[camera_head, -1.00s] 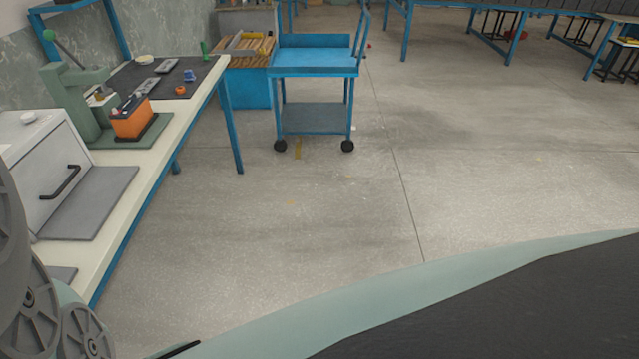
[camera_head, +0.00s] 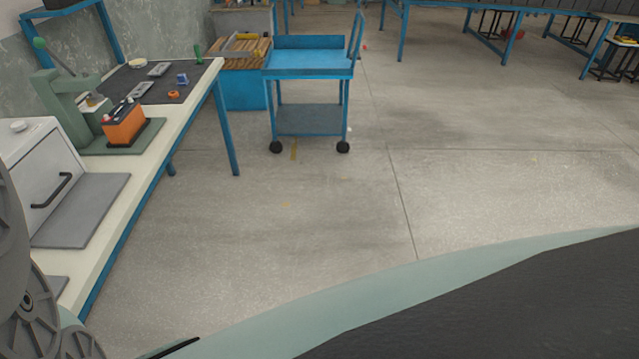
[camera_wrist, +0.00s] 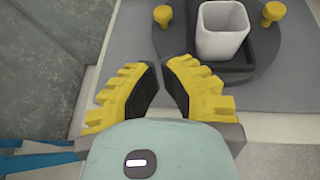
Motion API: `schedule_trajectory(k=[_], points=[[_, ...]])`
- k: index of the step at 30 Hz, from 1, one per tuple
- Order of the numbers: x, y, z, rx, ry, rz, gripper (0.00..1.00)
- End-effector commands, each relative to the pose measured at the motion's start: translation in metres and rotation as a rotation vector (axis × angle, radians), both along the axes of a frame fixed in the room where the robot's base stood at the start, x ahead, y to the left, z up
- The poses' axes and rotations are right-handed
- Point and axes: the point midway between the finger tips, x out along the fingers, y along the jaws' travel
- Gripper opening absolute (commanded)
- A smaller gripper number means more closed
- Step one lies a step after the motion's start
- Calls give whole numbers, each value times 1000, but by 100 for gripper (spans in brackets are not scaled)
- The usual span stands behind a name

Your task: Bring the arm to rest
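My gripper (camera_wrist: 157,70) shows in the wrist view with two yellow, ridged fingers and black inner pads. The fingertips lean in close together with a narrow gap, and nothing is seen between them. Beyond the fingers, a pale square cup (camera_wrist: 222,32) stands in a dark square holder (camera_wrist: 238,70) on a round grey plate (camera_wrist: 180,65). The cup is apart from the fingers. In the head view the gripper is not visible; only grey rounded parts of my arm show at the lower left.
A workbench (camera_head: 142,213) on the left bears an orange battery (camera_head: 124,125) in a green press (camera_head: 62,107), and a white box with a handle (camera_head: 42,165). A blue cart (camera_head: 308,62) stands beyond it. The floor (camera_head: 320,190) in the middle and right is clear.

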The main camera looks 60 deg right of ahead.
Motion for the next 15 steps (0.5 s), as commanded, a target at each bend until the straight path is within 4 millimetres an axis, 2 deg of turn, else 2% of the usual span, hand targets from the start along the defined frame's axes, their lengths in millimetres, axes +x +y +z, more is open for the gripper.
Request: schedule_trajectory(k=[8, 15], points=[[-19, -16, 12, 1, 1, 3, 0], [-28, -24, 18, 0, 1, 3, 0]])
